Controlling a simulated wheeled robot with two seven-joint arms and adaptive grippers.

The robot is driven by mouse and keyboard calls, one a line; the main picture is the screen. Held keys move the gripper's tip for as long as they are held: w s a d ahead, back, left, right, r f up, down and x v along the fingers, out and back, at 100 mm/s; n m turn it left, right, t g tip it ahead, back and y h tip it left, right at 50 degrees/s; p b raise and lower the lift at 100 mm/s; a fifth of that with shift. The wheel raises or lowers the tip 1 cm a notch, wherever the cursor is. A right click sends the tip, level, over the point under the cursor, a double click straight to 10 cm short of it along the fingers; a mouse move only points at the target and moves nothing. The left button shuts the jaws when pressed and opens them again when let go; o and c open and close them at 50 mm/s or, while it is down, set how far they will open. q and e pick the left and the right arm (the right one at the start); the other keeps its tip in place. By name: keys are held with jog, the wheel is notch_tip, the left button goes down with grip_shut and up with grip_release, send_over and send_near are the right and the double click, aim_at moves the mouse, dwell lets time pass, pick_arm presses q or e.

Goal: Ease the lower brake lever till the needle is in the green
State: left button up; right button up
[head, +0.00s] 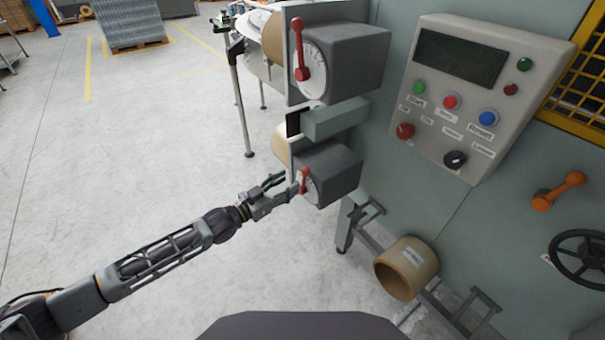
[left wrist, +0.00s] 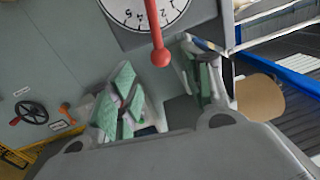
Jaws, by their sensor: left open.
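The lower brake unit (head: 336,172) is a grey box with a white dial and a red lever (head: 304,180) on its left face. In the left wrist view the red lever (left wrist: 157,40) hangs down across a numbered dial (left wrist: 135,12) and ends in a round knob. My left gripper (head: 286,188) is at the lower unit, close to the lever. Its green-padded fingers (left wrist: 160,90) are spread, with the lever's knob between or just beyond them; I cannot tell whether they touch. I cannot make out a needle or green zone. My right gripper is not in view.
An upper unit (head: 345,60) with its own red lever (head: 298,48) stands above. A control panel (head: 470,90), an orange handle (head: 558,192) and a black handwheel (head: 582,256) are to the right.

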aim_at(303, 174)
pick_arm(q)
jog(key=shift+x, duration=3.6)
jog(key=shift+a, duration=0.1)
grip_shut()
